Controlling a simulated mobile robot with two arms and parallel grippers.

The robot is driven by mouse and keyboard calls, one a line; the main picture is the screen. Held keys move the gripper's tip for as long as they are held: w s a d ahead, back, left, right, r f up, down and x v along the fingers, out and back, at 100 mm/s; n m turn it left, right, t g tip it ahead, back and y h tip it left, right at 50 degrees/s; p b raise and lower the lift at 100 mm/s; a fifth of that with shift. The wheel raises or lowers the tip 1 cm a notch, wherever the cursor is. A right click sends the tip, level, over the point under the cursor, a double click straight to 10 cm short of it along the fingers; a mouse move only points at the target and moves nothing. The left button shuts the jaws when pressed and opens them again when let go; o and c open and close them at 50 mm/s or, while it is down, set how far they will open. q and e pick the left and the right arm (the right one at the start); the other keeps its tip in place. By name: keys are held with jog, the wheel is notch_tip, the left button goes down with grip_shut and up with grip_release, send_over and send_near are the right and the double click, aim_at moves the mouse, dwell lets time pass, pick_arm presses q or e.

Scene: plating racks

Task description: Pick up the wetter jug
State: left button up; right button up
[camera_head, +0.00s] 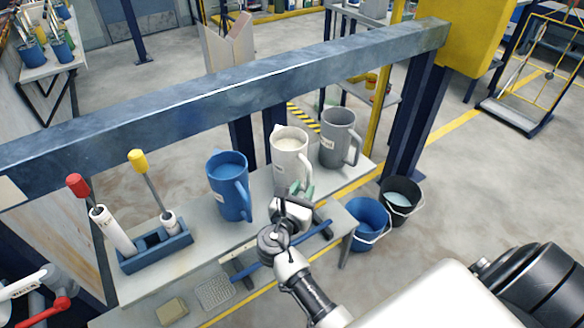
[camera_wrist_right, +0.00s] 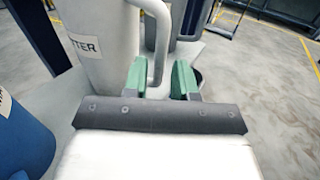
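The white jug (camera_head: 290,155) stands upright on the bench, between a blue jug and a grey jug. In the right wrist view its label (camera_wrist_right: 85,43) ends in "TTER", the start being cut from clear sight. My right gripper (camera_head: 298,191), with green fingers, is low at the front of this jug. In the right wrist view the gripper (camera_wrist_right: 158,80) is open, its fingers apart on either side of the jug's handle (camera_wrist_right: 159,45), with visible gaps.
The blue jug (camera_head: 228,187) stands left and the grey jug (camera_head: 337,140) right. A blue holder (camera_head: 155,252) has red- and yellow-topped tools. Two buckets (camera_head: 368,222) (camera_head: 400,200) stand on the floor at right.

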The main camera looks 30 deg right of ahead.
aim_at(307, 182)
jog(key=x, duration=0.6)
jog(key=shift+a+f, duration=0.1)
grip_shut()
